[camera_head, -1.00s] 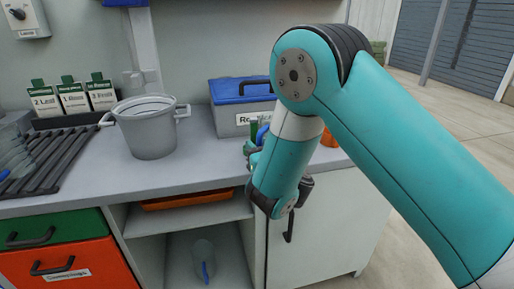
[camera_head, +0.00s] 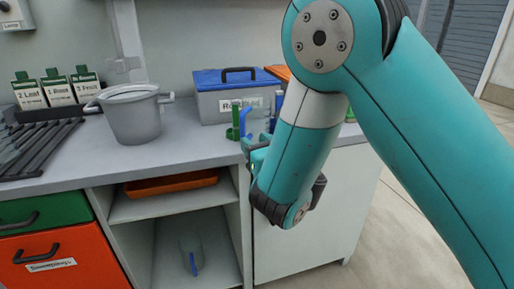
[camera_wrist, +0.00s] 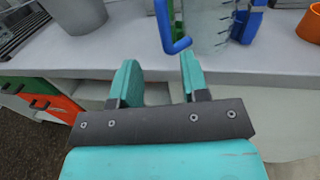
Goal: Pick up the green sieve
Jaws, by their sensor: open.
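A narrow green thing (camera_head: 234,120), which may be the green sieve, stands on the grey counter beside a clear jug with a blue handle. Its full shape is hidden. In the wrist view a green piece (camera_wrist: 161,12) shows at the top edge, partly behind the blue handle. My gripper (camera_wrist: 157,75) is open and empty, its two teal fingers pointing toward the counter's front edge, short of the jug and the green piece. In the head view my gripper (camera_head: 257,150) is partly hidden by my arm at the counter edge.
The clear jug (camera_wrist: 208,25) stands close in front of my gripper, its blue handle (camera_wrist: 172,40) nearest. A grey bucket (camera_head: 133,118) stands left, a blue-lidded box (camera_head: 215,105) behind. An orange pot (camera_wrist: 310,25) is at right. Bare counter lies between bucket and jug.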

